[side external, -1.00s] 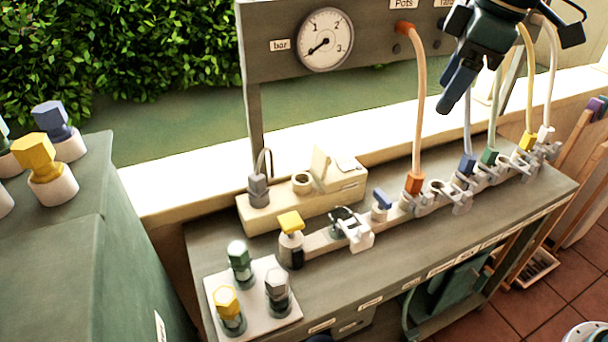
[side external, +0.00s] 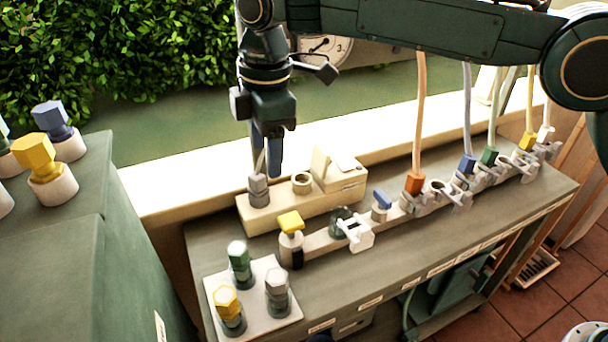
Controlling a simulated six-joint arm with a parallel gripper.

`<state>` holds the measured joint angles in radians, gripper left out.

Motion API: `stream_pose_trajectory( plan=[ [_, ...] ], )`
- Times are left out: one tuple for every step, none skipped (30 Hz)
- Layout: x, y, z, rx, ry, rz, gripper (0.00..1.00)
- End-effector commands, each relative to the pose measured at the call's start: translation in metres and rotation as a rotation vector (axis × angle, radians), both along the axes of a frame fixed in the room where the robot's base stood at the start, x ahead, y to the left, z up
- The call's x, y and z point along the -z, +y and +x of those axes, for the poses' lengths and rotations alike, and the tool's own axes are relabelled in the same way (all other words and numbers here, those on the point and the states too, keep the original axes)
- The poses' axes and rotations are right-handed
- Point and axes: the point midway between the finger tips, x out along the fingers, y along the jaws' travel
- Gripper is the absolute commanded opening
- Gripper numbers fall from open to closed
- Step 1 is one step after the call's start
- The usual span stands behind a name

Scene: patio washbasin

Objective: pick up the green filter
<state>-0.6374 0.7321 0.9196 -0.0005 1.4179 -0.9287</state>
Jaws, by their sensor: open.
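The green filter (side external: 240,265) stands upright on a small white tray (side external: 256,328) at the bench's near left corner. It has a dark green body and a pale hexagonal top. A yellow-topped filter (side external: 227,308) and a grey filter (side external: 277,292) stand on the same tray. My gripper (side external: 268,168) points down with its blue fingers apart and nothing seen between them. In the picture it is above and slightly right of the green filter, over the left end of a cream block. It is apart from the filter, which is fully visible.
The cream block (side external: 330,197) carries a grey fitting (side external: 258,190) close below my fingers. A yellow-topped bottle (side external: 291,240) stands right of the tray. A rail with a blue tap (side external: 381,203) and several coloured hoses runs right. A green cabinet (side external: 60,260) stands left.

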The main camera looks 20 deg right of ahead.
Motion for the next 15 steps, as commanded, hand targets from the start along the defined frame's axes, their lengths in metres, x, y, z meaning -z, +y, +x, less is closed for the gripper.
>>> stream_pose_trajectory(
  plan=[
    [0.013,0.014,0.000,-0.042,0.011,-0.010,0.59],
    [0.019,0.021,-0.001,-0.066,0.014,-0.014,0.59],
    [0.026,0.031,-0.002,-0.096,0.020,-0.019,0.59],
    [0.032,0.037,-0.002,-0.118,0.024,-0.024,0.59],
    [0.037,0.043,-0.003,-0.138,0.029,-0.028,0.59],
    [0.044,0.050,-0.005,-0.165,0.033,-0.032,0.59],
    [0.048,0.055,-0.006,-0.182,0.035,-0.035,0.59],
    [0.052,0.059,-0.006,-0.197,0.040,-0.038,0.59],
    [0.057,0.064,-0.008,-0.216,0.043,-0.042,0.59],
    [0.060,0.068,-0.009,-0.228,0.045,-0.044,0.59],
    [0.063,0.070,-0.010,-0.238,0.047,-0.045,0.59],
    [0.066,0.073,-0.010,-0.250,0.048,-0.047,0.59],
    [0.067,0.075,-0.011,-0.257,0.049,-0.049,0.59],
    [0.069,0.076,-0.011,-0.261,0.050,-0.049,0.59],
    [0.070,0.077,-0.011,-0.266,0.051,-0.050,0.59]
  ],
)
